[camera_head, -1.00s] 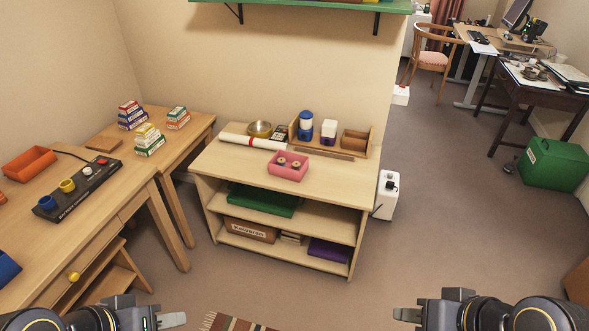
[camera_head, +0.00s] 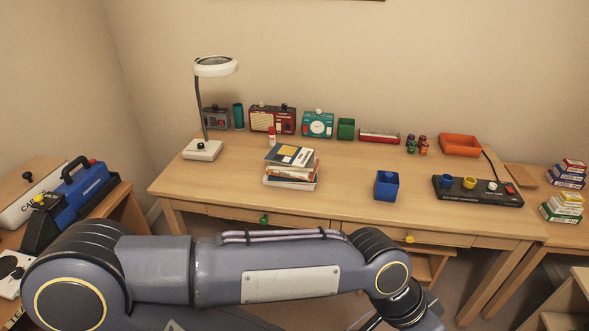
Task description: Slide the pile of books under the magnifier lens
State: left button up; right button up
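The pile of books (camera_head: 291,174) stands on the wooden desk (camera_head: 335,180), left of its middle, with a blue and yellow cover on top. The magnifier (camera_head: 203,150) stands on a white base to the left of and behind the pile. Its round white lens head (camera_head: 215,66) is high on a thin stem, and the books are not under it. My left arm crosses the foreground from the left. Its gripper is at the lower right, mostly hidden by the wrist and cut off by the frame edge. My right gripper is not in view.
Radios, a teal clock (camera_head: 318,124) and cups line the back of the desk. A small white-capped bottle (camera_head: 271,136) is behind the pile. A blue cup (camera_head: 386,185) and a black button panel (camera_head: 478,190) are to its right. Bare desk lies between magnifier and books.

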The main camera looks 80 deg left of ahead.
aim_at(292, 164)
jog(key=u, duration=2.6)
jog(key=i+l+z, duration=0.25)
jog(key=i+l, duration=1.3)
